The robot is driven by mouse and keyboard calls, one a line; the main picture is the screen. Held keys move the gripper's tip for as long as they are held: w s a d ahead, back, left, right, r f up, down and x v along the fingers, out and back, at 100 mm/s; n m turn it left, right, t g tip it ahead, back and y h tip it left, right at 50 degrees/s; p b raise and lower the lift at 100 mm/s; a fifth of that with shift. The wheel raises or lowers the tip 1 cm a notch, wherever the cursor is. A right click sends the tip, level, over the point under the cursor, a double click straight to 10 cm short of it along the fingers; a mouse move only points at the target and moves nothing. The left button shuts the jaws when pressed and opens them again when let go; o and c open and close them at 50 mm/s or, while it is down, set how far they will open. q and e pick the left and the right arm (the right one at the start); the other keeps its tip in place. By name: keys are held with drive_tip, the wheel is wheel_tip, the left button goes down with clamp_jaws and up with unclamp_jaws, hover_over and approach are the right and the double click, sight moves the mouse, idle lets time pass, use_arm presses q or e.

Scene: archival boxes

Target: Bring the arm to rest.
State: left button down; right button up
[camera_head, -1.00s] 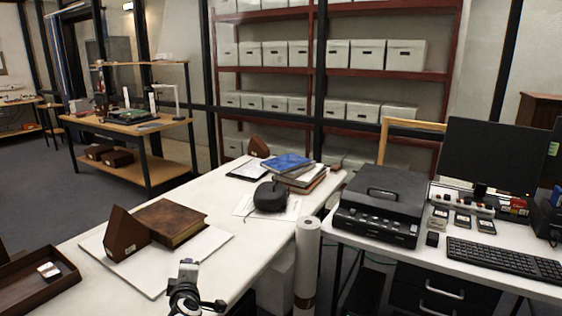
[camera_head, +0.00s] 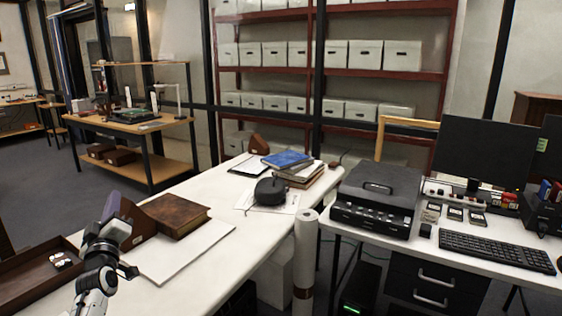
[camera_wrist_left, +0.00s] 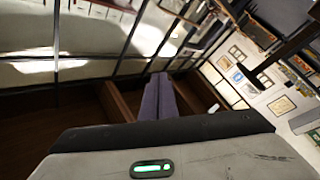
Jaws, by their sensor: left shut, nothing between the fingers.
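My left gripper (camera_head: 112,207) is at the lower left of the head view, with its arm coming up from the bottom edge. It is in front of the wedge-shaped brown bookend (camera_head: 140,222) and hides part of it. In the left wrist view the two purplish fingers (camera_wrist_left: 160,90) lie together, shut and empty. My right gripper is not in view.
A brown tray (camera_head: 40,278) is left of my gripper. A scanner (camera_head: 375,200) and a keyboard (camera_head: 495,250) stand on the right desk. Bare tabletop shows right of the board.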

use_arm(q)
drive_tip(key=s+d+r+m+t+h, duration=0.3)
drive_tip(key=s+d+r+m+h, duration=0.1)
drive_tip(key=d+r+m+h, duration=0.5)
wheel_tip(320, 180, down, 15)
drive_tip(key=w+a+m+g+y, duration=0.2)
drive_tip(key=a+m+g+y, duration=0.15)
drive_tip(key=m+g, duration=0.2)
drive_tip(key=s+d+f+g+h, duration=0.1)
drive_tip(key=s+d+f+g, duration=0.1)
drive_tip(key=s+d+f, duration=0.45)
drive_tip(key=s+d+f+g, duration=0.1)
drive_tip(key=s+f, duration=0.3)
drive_tip(key=f, duration=0.5)
drive_tip(key=s+d+f+g+h, duration=0.1)
drive_tip(key=s+d+f, duration=0.3)
drive_tip(key=s, duration=0.7)
drive_tip(key=s+d+f+g, duration=0.2)
drive_tip(key=s+d+f, duration=0.2)
drive_tip(key=s+f, duration=0.3)
drive_tip(key=s+d+f+g+h, duration=0.1)
drive_tip(key=s+d+f, duration=0.4)
drive_tip(key=s, duration=1.1)
drive_tip(key=shift+f+n+g+h, duration=0.35)
drive_tip(key=shift+f+g, duration=0.4)
drive_tip(key=shift+g, duration=0.1)
